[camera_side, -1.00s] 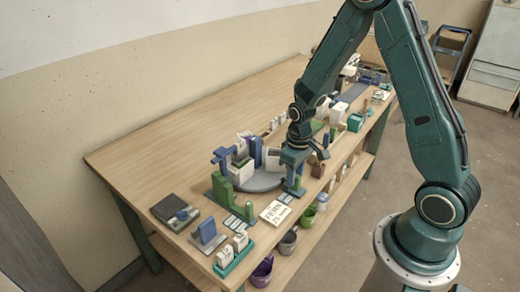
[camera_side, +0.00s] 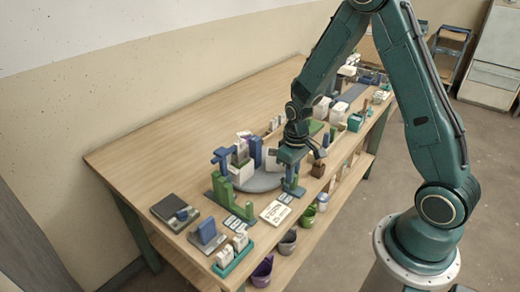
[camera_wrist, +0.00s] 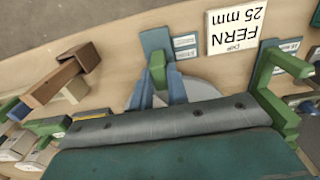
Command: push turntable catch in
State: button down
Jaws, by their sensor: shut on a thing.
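The grey turntable (camera_side: 262,182) lies on the bench with white blocks and a blue block standing on it. Its rim also shows in the wrist view (camera_wrist: 203,90), partly behind my gripper. A green catch (camera_wrist: 157,62) stands on a dark blue-grey plate at the turntable's front edge. My gripper (camera_wrist: 159,82) points down with its two blue fingers shut on the catch's green part. In the side view my gripper (camera_side: 291,165) is over the green and blue catch, which it partly covers. How far in the catch sits is hard to tell.
A card reading FERN 25 mm (camera_wrist: 236,32) lies beside the catch plate. A green bracket (camera_side: 221,185) with a blue top stands left of the turntable. A brown wooden piece (camera_wrist: 60,80) is on the other side. Buckets (camera_side: 288,242) hang along the bench's front edge. The back left bench is clear.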

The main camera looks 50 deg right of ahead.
jog(key=shift+w, duration=0.45)
dwell(0.3)
jog(key=c, duration=1.5)
grip_release()
jog(key=shift+o, duration=0.2)
jog(key=shift+r, duration=0.1)
jog(key=shift+r, duration=3.35)
jog(key=shift+r, duration=0.15)
